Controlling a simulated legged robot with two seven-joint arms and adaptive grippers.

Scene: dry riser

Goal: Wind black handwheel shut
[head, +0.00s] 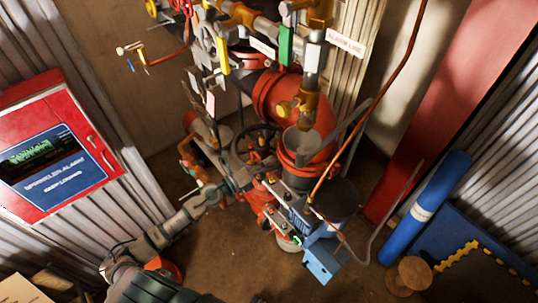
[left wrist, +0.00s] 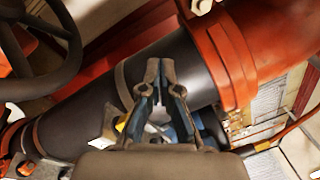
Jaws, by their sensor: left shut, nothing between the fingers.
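The black handwheel (head: 256,136) is on the red and black riser pipework in the middle of the head view. Part of its dark rim and spokes shows at the upper left of the left wrist view (left wrist: 70,52). My left gripper (head: 243,178) is just below the wheel in the head view, with its arm coming from the lower left. In the left wrist view its fingers (left wrist: 160,65) are together and empty, in front of a black pipe. The fingers are apart from the wheel rim. My right gripper is in neither view.
A large red pipe (head: 277,95) and brass valves (head: 300,101) crowd the space around the wheel. A blue box (head: 320,262) sits low on the riser. A red sprinkler alarm cabinet (head: 55,150) is at left. A blue cylinder (head: 425,208) leans at right.

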